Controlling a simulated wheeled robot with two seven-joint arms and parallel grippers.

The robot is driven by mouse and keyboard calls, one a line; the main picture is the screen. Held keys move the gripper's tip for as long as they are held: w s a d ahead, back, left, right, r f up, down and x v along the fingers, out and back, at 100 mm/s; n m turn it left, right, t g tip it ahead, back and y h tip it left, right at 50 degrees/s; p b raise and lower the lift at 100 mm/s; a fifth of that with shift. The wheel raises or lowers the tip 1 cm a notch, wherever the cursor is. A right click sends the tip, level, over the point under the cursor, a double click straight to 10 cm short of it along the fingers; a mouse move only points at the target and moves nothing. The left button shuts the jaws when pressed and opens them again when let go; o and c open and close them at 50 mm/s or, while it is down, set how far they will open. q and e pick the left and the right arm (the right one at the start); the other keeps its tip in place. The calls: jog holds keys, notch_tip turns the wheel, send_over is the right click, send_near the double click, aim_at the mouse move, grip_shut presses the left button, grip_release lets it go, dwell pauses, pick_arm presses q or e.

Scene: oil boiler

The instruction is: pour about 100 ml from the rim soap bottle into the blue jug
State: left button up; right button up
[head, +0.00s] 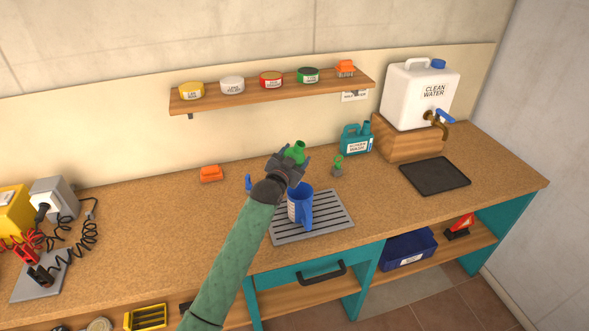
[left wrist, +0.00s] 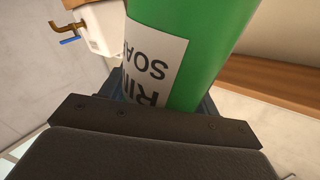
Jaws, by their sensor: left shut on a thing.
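The rim soap bottle is green with a white label that reads "RIM SOA…" in the left wrist view (left wrist: 200,50). In the head view the green bottle (head: 297,151) shows above my left gripper (head: 288,168), which is shut on it. The gripper hides much of the bottle there, and its exact tilt is hard to tell. The blue jug (head: 304,208) stands upright on a grey slotted tray (head: 335,213), below the gripper in the picture. My forearm hides part of the jug's left side. No stream of liquid is visible. My right gripper is not in view.
A teal jug (head: 357,142) and a small green-topped item (head: 338,166) stand behind the tray. A white water tank (head: 418,92) stands on a wooden block at right, near a black mat (head: 435,176). A shelf (head: 283,93) holds several tins. An orange block (head: 210,173) lies left.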

pick_arm(q)
jog(key=shift+s+r, duration=0.1)
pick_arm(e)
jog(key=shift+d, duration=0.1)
pick_arm(q)
jog(key=shift+a+m, duration=0.15)
jog(key=shift+m, duration=0.25)
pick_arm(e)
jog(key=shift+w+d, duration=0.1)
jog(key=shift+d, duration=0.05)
pick_arm(q)
jog(key=shift+a, duration=0.1)
jog(key=shift+w+a+f+m, duration=0.25)
jog(key=shift+a+m, duration=0.1)
jog(key=shift+m, duration=0.45)
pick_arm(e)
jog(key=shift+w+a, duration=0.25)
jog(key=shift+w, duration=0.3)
pick_arm(q)
jog(key=shift+f+b, duration=0.15)
jog(key=shift+b, duration=0.15)
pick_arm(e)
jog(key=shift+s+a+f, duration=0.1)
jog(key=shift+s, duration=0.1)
